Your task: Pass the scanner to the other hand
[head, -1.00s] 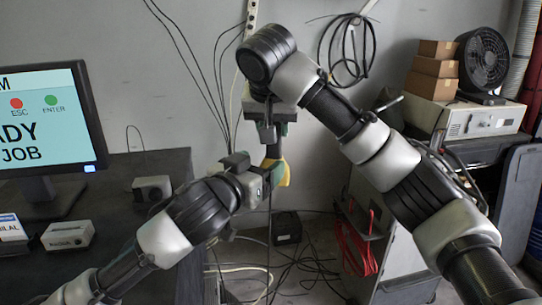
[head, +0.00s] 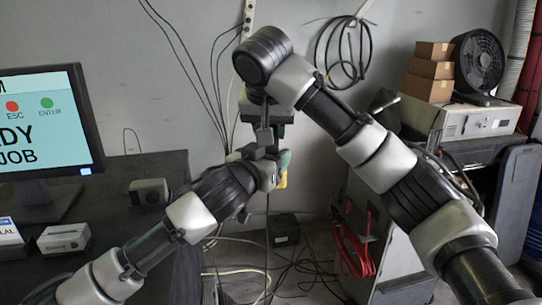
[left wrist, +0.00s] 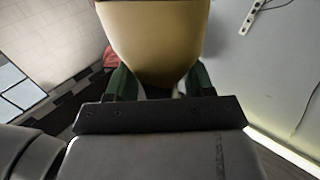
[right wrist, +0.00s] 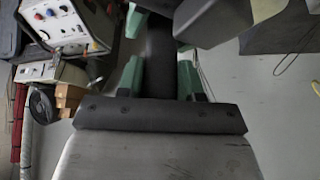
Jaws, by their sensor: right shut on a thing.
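The scanner shows as a small yellow patch (head: 283,181) beside my left gripper in the head view. In the left wrist view its broad yellow part (left wrist: 152,40) is close ahead, narrowing between the green fingers. My left gripper (head: 279,165) is open, its fingers apart on either side of the yellow part; I cannot tell whether they touch it. My right gripper (head: 266,137) points down from above and is shut on the scanner. In the right wrist view its dark handle (right wrist: 160,55) is between the green fingers. Much of the scanner is hidden by the grippers in the head view.
A dark desk (head: 125,200) with a monitor (head: 45,125) and small boxes is on the left. A cart with a grey device (head: 470,120), cartons (head: 432,72) and a fan (head: 480,60) stands on the right. Cables hang on the wall and lie on the floor.

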